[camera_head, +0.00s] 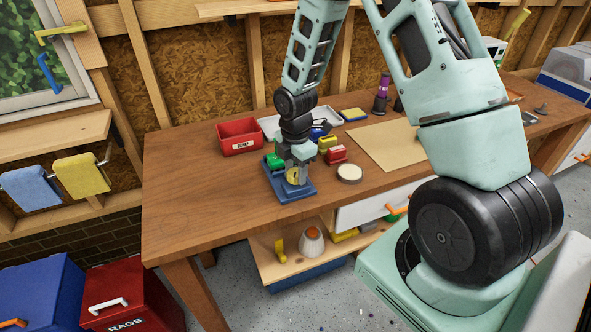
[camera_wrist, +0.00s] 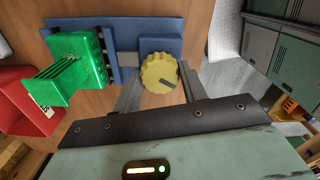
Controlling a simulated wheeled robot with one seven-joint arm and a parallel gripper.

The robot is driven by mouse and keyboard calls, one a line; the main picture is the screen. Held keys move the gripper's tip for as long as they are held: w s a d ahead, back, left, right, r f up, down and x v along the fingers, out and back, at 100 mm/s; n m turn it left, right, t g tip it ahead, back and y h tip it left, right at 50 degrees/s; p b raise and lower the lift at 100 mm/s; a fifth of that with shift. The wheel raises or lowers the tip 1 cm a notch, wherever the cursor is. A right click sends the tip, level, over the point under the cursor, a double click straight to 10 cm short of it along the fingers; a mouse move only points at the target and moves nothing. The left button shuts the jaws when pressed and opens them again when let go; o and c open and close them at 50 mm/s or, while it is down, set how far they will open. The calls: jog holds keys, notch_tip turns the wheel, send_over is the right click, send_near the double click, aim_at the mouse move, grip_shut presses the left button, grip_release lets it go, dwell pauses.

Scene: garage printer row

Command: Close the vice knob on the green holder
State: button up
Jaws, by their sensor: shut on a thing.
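The yellow round knob (camera_wrist: 158,70) with a scalloped edge sits on a blue block of the vice base (camera_wrist: 123,28). A short dark mark shows on its face, toward the lower right in the wrist view. In the head view the holder (camera_head: 273,161) is partly hidden by my gripper (camera_head: 296,175), and the knob (camera_head: 293,176) shows at the fingers. My gripper is shut on the knob, one finger on each side. The blue base (camera_head: 291,194) rests on the wooden bench.
A red labelled bin (camera_head: 240,137) stands behind on the left. A red block (camera_head: 336,154), a yellow block (camera_head: 327,143) and a round white-topped item (camera_head: 349,173) lie close on the right. The bench (camera_head: 195,190) is clear at front left.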

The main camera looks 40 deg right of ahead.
aim_at(295, 172)
jog(key=shift+m+b, duration=0.3)
jog(key=shift+m, duration=2.8)
jog(key=shift+w, duration=0.1)
jog(key=o, duration=1)
notch_tip(295, 172, up, 18)
jog(key=shift+f+b, duration=0.25)
jog(key=shift+b, duration=0.85)
